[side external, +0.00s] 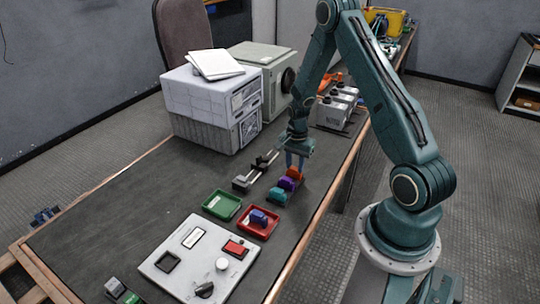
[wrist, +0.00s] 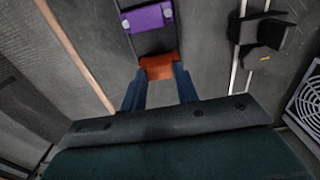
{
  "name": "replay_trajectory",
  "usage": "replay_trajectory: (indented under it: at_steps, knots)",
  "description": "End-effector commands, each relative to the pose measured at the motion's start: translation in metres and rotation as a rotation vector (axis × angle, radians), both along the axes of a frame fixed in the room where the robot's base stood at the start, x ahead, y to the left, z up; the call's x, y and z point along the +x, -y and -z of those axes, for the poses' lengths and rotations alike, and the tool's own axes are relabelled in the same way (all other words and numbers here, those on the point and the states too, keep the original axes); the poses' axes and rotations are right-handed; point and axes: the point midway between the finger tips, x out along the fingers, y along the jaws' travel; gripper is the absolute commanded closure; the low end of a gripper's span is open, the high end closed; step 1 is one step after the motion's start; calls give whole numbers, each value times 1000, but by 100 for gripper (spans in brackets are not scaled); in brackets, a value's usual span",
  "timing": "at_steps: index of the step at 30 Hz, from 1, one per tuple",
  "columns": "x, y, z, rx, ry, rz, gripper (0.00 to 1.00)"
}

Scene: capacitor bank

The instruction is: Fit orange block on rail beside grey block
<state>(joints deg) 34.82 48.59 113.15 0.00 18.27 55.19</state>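The orange block (side external: 295,172) sits at the far end of a short row of coloured blocks on a dark strip. It also shows in the wrist view (wrist: 160,66). My gripper (side external: 296,163) points down at it. In the wrist view, the two blue fingers (wrist: 160,76) stand apart at the near part of the orange block; whether they press on it is unclear. The rail (side external: 262,166) lies left of that row in the side view, carrying dark and grey blocks. The grey block (wrist: 262,60) on the rail shows at right in the wrist view.
A purple block (wrist: 147,18) is close to the orange one; a teal block (side external: 276,197) lies beyond it. A green tray (side external: 211,214), a red tray (side external: 247,229) and a control panel (side external: 174,275) stand nearer. White boxes (side external: 190,101) stand behind the rail.

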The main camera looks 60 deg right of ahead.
Motion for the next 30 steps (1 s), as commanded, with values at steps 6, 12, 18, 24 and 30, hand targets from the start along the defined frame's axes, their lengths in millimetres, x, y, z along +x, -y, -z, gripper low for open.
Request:
replay_trajectory:
  at_steps: [6, 12, 18, 24, 30]
  knots:
    - [0, 0, 0, 0, 0, 0, 90]
    - [0, 0, -2, 0, 1, 0, 90]
    - [1, 0, -9, -1, 2, 0, 90]
    - [0, 0, -18, -1, 1, 0, 90]
    - [0, 0, -26, -1, 1, 0, 90]
